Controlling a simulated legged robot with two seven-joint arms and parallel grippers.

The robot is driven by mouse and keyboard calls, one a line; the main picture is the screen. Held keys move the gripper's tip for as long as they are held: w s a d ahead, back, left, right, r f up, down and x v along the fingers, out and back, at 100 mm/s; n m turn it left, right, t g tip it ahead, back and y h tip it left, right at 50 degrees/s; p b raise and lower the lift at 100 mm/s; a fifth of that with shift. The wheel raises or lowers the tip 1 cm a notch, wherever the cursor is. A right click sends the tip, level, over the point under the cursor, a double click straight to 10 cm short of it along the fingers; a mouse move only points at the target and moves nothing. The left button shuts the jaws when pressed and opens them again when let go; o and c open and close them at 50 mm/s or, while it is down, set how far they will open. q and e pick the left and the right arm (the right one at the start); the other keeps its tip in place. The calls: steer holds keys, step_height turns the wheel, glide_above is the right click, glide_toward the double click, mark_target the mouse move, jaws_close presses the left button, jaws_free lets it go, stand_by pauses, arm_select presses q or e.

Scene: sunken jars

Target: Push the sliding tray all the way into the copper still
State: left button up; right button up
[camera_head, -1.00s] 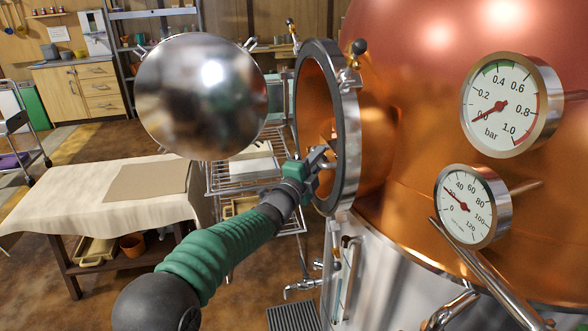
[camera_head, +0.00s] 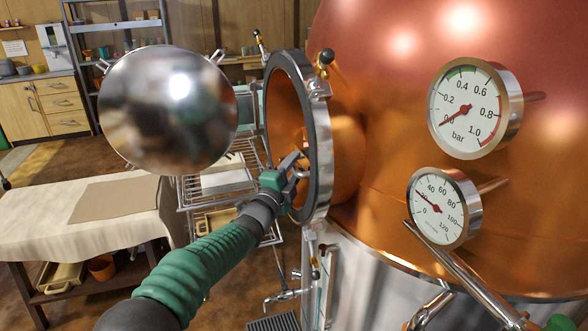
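The copper still (camera_head: 385,150) fills the right side, with a round, steel-rimmed opening (camera_head: 318,135) facing left. Its round polished door (camera_head: 165,110) hangs open to the left. My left gripper (camera_head: 294,168) is at the lower part of the opening, its fingers pointing in. A small bright metal piece shows by the fingertips; I cannot tell if it is a tray handle or if they grip it. The finger gap is too small to read. The sliding tray cannot be made out clearly; the rim and gripper hide the lower inside of the opening. My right gripper is not in view.
Two dial gauges (camera_head: 472,108) (camera_head: 440,208) and slanting pipes (camera_head: 465,275) stick out from the still at right. A wire rack (camera_head: 215,190) stands behind the door. A cloth-covered table (camera_head: 60,225) is at left. A tap (camera_head: 285,297) sits below the opening.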

arm_select(q)
steer(key=v, duration=1.6)
steer(key=shift+s+a+b, duration=0.25)
steer(key=shift+b, duration=0.2)
steer(key=shift+f, duration=0.1)
